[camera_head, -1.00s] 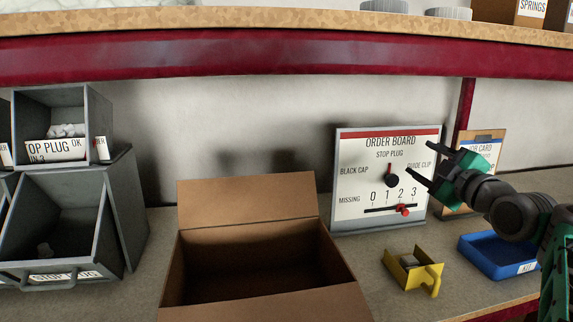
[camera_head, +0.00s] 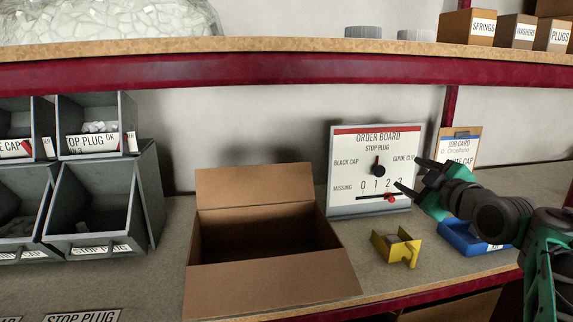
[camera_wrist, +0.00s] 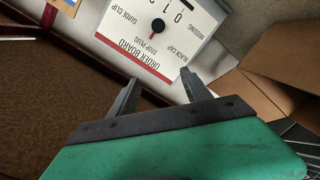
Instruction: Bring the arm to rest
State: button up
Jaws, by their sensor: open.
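My gripper (camera_head: 408,175) is open and empty. In the head view it is at the right, in front of the lower right part of the order board (camera_head: 343,142). In the wrist view the two dark fingers of my gripper (camera_wrist: 158,92) stand apart with the order board (camera_wrist: 165,28) beyond them. The board is white with a red stripe, a black dial (camera_head: 378,171) whose pointer is up towards STOP PLUG, and a red slider (camera_head: 390,198) near the right of its 0 to 3 scale.
An open, empty-looking cardboard box (camera_head: 275,283) stands mid-bench. A yellow scoop-like tray (camera_head: 396,248) holds a grey piece. A blue tray (camera_head: 462,237) lies partly behind my arm, near a job card (camera_head: 459,146). Grey bins (camera_head: 153,190) stand left. A shelf (camera_head: 250,70) runs overhead.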

jog(key=s+a+f+m+g+h+p, duration=0.1)
jog(key=s+a+f+m+g+p, duration=0.1)
jog(key=s+a+m+g+p, duration=0.25)
jog(key=s+a+f+m+g+p, duration=0.1)
jog(key=s+a+f+g+p, duration=0.15)
jog(key=a+p, duration=0.35)
jog(key=s+a+f+m+g+h+p, duration=0.1)
jog(key=s+f+m+g+p, duration=0.1)
jog(key=s+p, duration=0.3)
jog(key=s+a+f+m+g+p, duration=0.2)
jog(key=s+m+g+p, duration=0.2)
jog(key=s, duration=1)
jog(key=shift+s+f+h+p, duration=0.15)
jog(key=shift+f+h+p, duration=0.25)
jog(key=shift+p, duration=0.7)
